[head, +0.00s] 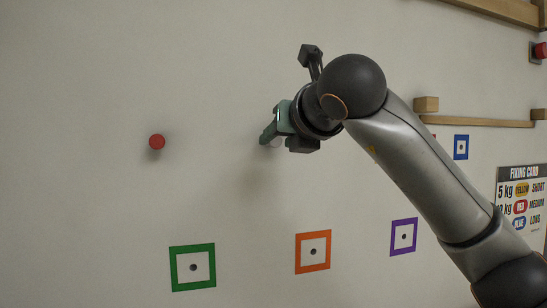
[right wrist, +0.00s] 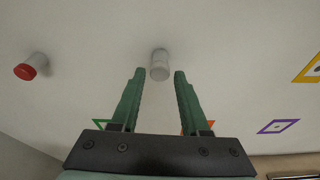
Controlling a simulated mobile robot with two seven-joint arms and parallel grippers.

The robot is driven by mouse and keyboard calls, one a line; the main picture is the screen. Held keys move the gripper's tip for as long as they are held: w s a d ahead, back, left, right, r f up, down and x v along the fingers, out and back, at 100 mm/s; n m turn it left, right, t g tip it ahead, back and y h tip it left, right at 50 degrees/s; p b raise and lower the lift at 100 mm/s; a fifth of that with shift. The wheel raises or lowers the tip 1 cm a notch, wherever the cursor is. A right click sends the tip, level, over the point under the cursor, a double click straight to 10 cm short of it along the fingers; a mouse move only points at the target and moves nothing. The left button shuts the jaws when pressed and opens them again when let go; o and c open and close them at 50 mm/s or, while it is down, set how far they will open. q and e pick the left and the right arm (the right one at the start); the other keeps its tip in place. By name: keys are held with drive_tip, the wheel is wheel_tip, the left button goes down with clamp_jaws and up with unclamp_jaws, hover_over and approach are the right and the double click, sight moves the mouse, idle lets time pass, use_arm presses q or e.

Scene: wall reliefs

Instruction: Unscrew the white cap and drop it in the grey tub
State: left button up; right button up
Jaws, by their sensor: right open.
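The white cap (right wrist: 159,72) sticks out from the pale wall in the right wrist view. In the head view only a small pale part of it (head: 276,142) shows beside my fingers. My right gripper (right wrist: 157,76) is open, with one green finger on each side of the cap's near end and a gap to each. The right gripper (head: 267,138) is close to the wall in the head view, its fingers partly hiding the cap. I see no grey tub in either view. My left gripper is not in view.
A red cap (head: 157,142) sticks out of the wall to the left. Green (head: 192,267), orange (head: 313,252), purple (head: 403,236) and blue (head: 461,147) square frames lie lower and right. A wooden ledge (head: 480,121) and a fixing card (head: 522,200) are at the right.

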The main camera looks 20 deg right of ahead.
drive_tip(key=m+b, duration=0.1)
drive_tip(key=m+y+b, duration=0.1)
drive_tip(key=m+b, duration=0.1)
drive_tip(key=shift+f+b, duration=0.3)
drive_tip(key=shift+f, duration=0.05)
drive_tip(key=shift+d+r+m+y+b, duration=0.1)
drive_tip(key=shift+r+m+y+b, duration=0.15)
drive_tip(key=shift+m+y+b, duration=0.35)
drive_tip(key=m+b, duration=0.2)
drive_tip(key=m+t+y+b, duration=0.1)
drive_tip(key=m, duration=0.1)
drive_tip(key=shift+f+b, duration=0.25)
drive_tip(key=shift+b, duration=0.1)
drive_tip(key=shift+r+m, duration=0.2)
drive_tip(key=shift+m, duration=0.4)
drive_tip(key=m+b, duration=0.1)
drive_tip(key=b, duration=0.1)
drive_tip(key=m+b, duration=0.2)
drive_tip(key=shift+f+t+y, duration=0.4)
drive_tip(key=shift+r+m+b, duration=0.15)
drive_tip(key=shift+m+b, duration=0.4)
drive_tip(key=shift+m, duration=0.45)
drive_tip(key=shift+r, duration=0.15)
drive_tip(key=shift+c, duration=0.2)
